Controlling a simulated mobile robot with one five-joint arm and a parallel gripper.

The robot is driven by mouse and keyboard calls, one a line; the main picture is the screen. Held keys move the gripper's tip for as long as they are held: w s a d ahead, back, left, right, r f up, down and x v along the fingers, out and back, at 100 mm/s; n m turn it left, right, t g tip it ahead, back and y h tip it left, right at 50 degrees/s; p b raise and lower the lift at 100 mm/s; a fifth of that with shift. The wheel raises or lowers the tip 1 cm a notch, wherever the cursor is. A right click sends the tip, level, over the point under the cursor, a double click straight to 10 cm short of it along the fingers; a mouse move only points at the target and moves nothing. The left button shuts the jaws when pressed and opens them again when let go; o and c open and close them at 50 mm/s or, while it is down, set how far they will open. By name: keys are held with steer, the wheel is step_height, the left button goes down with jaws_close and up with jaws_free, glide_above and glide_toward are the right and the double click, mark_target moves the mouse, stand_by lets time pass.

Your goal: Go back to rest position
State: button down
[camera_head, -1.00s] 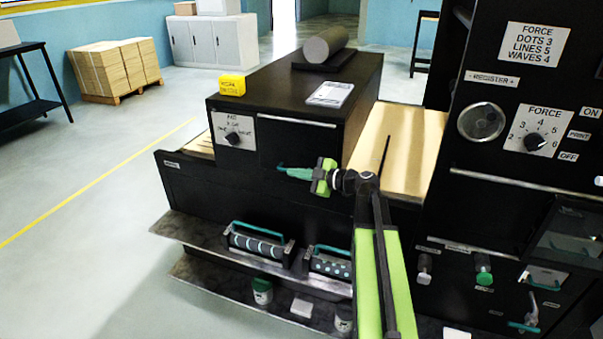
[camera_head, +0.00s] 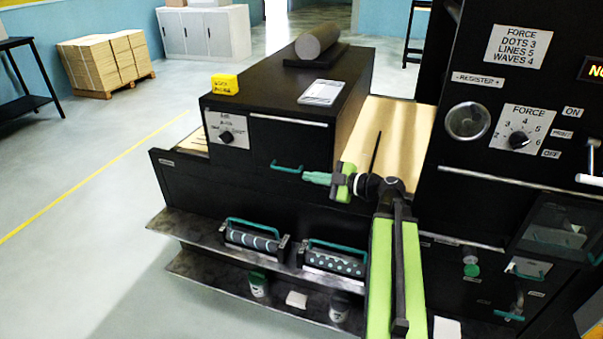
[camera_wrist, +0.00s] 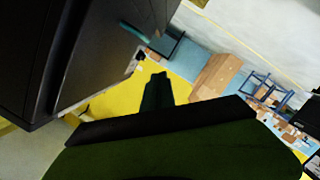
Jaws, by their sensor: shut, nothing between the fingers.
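My gripper (camera_head: 318,178) is in the middle of the head view, in front of the black machine's front face. Its teal fingers are together and hold nothing. They point left, a little right of and below the teal handle (camera_head: 286,167) on the machine's dark front panel (camera_head: 290,143); a small gap shows between them. In the wrist view the closed fingers (camera_wrist: 157,92) show at the centre, with the dark machine side (camera_wrist: 90,50) on the left.
Two rollers with teal handles, one striped (camera_head: 252,238) and one dotted (camera_head: 335,260), sit on the shelf below. The control panel (camera_head: 522,130) stands close on the right. A yellow block (camera_head: 224,84) is on the machine top. Open floor (camera_head: 80,170) lies left.

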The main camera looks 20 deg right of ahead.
steer(key=w+a+n+g+y, duration=0.2)
steer(key=a+g, duration=0.1)
steer(key=a, duration=1)
steer(key=s+a+f+n+g+h, duration=0.1)
steer(key=s+a+f+g, duration=0.15)
steer(key=a+f, duration=0.35)
steer(key=s+a+f+g, duration=0.1)
steer(key=a+f+g, duration=0.2)
steer(key=a, duration=0.6)
steer(key=s+a+f+m+g+h, duration=0.2)
steer(key=s+f+m+g+h, duration=0.15)
steer(key=f, duration=0.35)
steer(key=s+d+f+m+h, duration=0.1)
steer(key=s+d+m+h, duration=0.1)
steer(key=d+m, duration=0.3)
steer(key=s+d+f+m+h, duration=0.2)
steer(key=d+m+h, duration=0.3)
steer(key=m, duration=0.5)
steer(key=shift+s+d+f+m+g, duration=0.2)
steer(key=shift+s+f+m+g, duration=0.1)
steer(key=shift+m+g, duration=0.1)
